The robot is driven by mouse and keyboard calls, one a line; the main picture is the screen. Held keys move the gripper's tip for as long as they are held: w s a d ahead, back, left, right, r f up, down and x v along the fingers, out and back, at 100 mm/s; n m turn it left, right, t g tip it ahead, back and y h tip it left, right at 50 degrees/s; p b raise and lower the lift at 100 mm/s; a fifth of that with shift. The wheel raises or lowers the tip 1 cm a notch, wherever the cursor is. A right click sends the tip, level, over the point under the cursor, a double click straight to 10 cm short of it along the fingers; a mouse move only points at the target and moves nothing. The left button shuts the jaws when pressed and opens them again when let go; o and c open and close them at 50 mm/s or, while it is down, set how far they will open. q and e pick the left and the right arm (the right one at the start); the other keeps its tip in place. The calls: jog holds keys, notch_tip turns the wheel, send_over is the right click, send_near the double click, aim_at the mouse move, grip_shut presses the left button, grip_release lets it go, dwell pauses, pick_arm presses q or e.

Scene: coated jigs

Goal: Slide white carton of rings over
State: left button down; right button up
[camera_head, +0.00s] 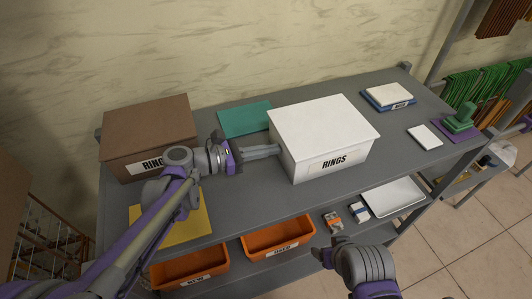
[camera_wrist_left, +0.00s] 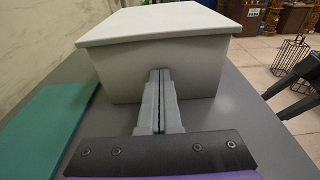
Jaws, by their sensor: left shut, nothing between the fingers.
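The white carton labelled RINGS (camera_head: 322,128) stands upright with its lid on, near the middle of the grey shelf top (camera_head: 240,210). My left gripper (camera_head: 277,150) is shut and empty, with its fingertips at the carton's left side. In the left wrist view the shut fingers (camera_wrist_left: 160,85) point at the wall of the white carton (camera_wrist_left: 205,80) and appear to touch it; a small gap cannot be ruled out. My right gripper (camera_head: 329,252) is in front of the shelf, low in the head view; its finger state is unclear.
A brown carton (camera_head: 150,125) also labelled RINGS stands at left. A green mat (camera_head: 244,119) and yellow mat (camera_head: 180,225) lie flat. A blue-and-white box (camera_head: 388,96), white slab (camera_head: 424,137) and green piece on purple base (camera_head: 460,120) are at right. Orange bins (camera_head: 278,240) sit below.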

pick_arm(q)
jog(key=shift+r+x, duration=0.2)
jog(key=shift+x, duration=1.1)
jog(key=shift+r+x, duration=0.2)
jog(key=shift+x, duration=1.15)
jog(key=shift+r+x, duration=0.2)
jog(key=shift+x, duration=1.1)
jog(key=shift+w+d, duration=0.1)
jog(key=shift+d, duration=0.1)
jog(key=shift+r+b+x, duration=0.2)
jog(key=shift+x, duration=1.15)
jog(key=shift+r+b+x, duration=0.2)
jog(key=shift+x, duration=1.1)
jog(key=shift+v, duration=1.25)
jog(key=shift+a+f, duration=0.1)
jog(key=shift+f, duration=0.05)
jog(key=v, duration=0.8)
jog(key=shift+a, duration=0.4)
jog(key=shift+s, duration=0.2)
